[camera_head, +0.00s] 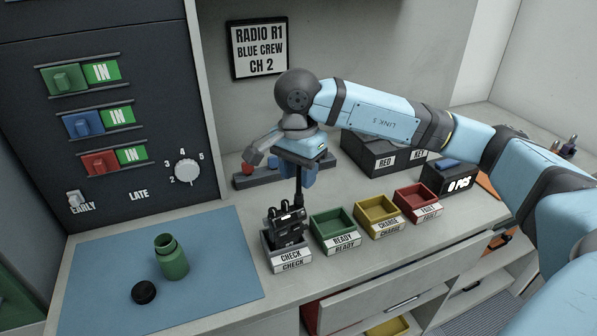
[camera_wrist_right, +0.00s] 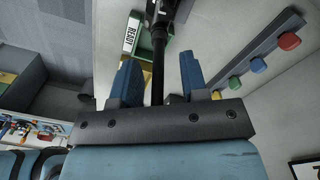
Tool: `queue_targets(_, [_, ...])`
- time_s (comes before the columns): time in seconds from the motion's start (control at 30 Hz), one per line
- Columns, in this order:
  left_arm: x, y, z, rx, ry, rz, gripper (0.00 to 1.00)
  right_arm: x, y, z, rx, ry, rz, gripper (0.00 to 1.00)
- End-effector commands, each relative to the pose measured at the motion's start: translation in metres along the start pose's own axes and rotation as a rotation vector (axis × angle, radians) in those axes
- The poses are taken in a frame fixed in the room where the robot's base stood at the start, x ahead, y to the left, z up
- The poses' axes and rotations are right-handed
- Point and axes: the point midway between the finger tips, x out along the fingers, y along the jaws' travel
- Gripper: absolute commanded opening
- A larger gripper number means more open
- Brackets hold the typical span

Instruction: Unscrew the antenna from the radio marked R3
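A black radio (camera_head: 287,226) stands upright in the CHECK tray (camera_head: 289,261), its thin black antenna (camera_head: 299,188) pointing up. I cannot read a mark on the radio. My right gripper (camera_head: 302,172) is above the radio, around the upper antenna. In the right wrist view the gripper (camera_wrist_right: 160,72) has its two blue fingers apart, one on each side of the antenna (camera_wrist_right: 158,62), with gaps between. The radio's body (camera_wrist_right: 164,10) is partly cut off at the top of that view. My left gripper is not in view.
Green READY (camera_head: 333,241), yellow CHARGE (camera_head: 378,233) and red FAULT (camera_head: 420,214) trays stand to the right. A green open bottle (camera_head: 172,262) and black cap (camera_head: 144,291) are on the blue mat (camera_head: 100,265). A sign (camera_head: 258,48) reads RADIO R1, BLUE CREW, CH 2. A drawer is open below.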

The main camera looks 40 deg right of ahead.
Motion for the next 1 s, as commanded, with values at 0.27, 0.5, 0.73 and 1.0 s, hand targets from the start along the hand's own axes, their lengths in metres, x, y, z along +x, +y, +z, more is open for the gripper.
queue_targets(0.27, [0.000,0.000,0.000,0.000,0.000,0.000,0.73,0.000,0.000,0.000,0.001,0.000,0.000,0.40])
queue_targets(0.5, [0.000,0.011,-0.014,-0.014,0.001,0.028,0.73,-0.019,-0.001,0.000,0.001,0.001,-0.006,0.40])
queue_targets(0.73, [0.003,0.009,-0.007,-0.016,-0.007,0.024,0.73,-0.076,-0.001,0.000,0.000,0.001,-0.007,0.40])
queue_targets(1.0, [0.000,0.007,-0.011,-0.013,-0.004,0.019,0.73,-0.125,0.000,0.000,0.001,0.002,-0.004,0.40])
